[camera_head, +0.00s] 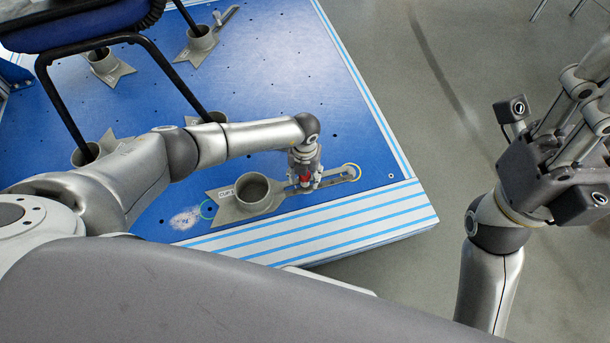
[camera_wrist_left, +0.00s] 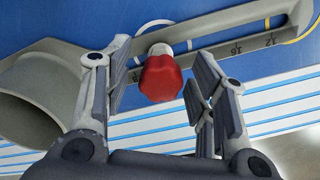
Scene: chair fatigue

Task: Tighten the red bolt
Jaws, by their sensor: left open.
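The red bolt (camera_wrist_left: 161,76) has a knobbed red head and sits in the slotted arm of a grey clamp (camera_head: 255,198). In the left wrist view, it stands between the two open fingers of my left gripper (camera_wrist_left: 160,95), with a gap on each side.
The clamp lies on a blue platform (camera_head: 285,100) with white-and-blue striped edges. A chair with black legs (camera_head: 165,65) stands at the upper left, with several similar grey clamps (camera_head: 200,42) near its feet. Grey floor (camera_head: 440,80) is open to the right.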

